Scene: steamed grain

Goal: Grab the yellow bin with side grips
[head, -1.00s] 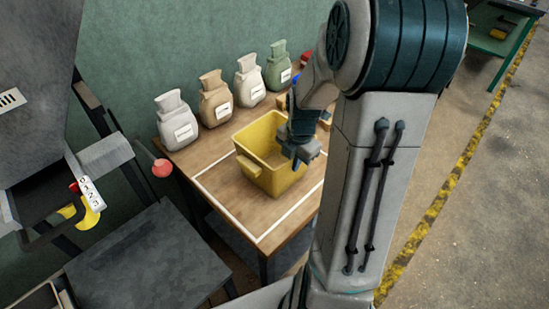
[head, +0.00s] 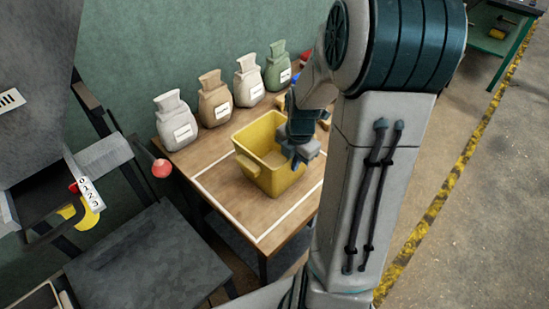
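The yellow bin (head: 262,133) stands upright on the wooden table, inside a white outlined rectangle. One side grip (head: 248,165) sticks out on its left side. The opposite grip is hidden behind my gripper. My gripper (head: 298,160) is at the bin's right rim, pointing down. I cannot tell whether its fingers touch the bin or whether they are open or shut.
Several labelled sacks, with a grey one (head: 176,122) at the left and a green one (head: 278,66) at the right, line the back of the table (head: 215,167). A machine with a red knob (head: 161,168) stands at the left. The table's front left is clear.

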